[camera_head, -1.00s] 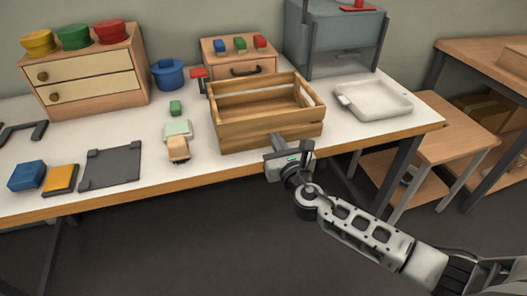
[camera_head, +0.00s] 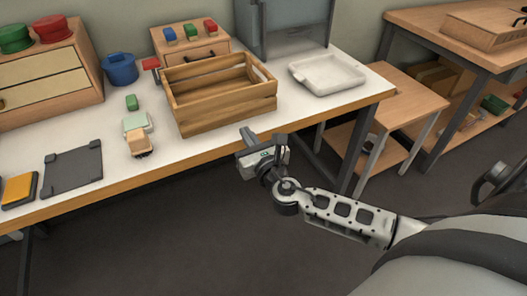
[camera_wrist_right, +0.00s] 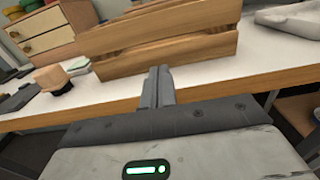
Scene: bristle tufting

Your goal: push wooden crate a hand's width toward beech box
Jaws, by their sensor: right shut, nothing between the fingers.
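The wooden crate (camera_head: 225,105), slatted and open-topped, stands upright on the white worktable near its front edge. A small light wooden box (camera_head: 220,46) with a dark handle stands close behind it; it looks like the beech box. My right gripper (camera_head: 246,135) is shut and empty, in front of the crate's long near side. In the right wrist view its fingers (camera_wrist_right: 157,87) point toward the crate (camera_wrist_right: 160,45) and overlap its lower edge in the picture; a gap shows in the head view. My left gripper is not in view.
Blue, green and red blocks lie on the small box. A white tray (camera_head: 327,84) stands right of the crate. A grey bin (camera_head: 285,25) stands behind. Another wooden box (camera_head: 490,28) sits on the right-hand table.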

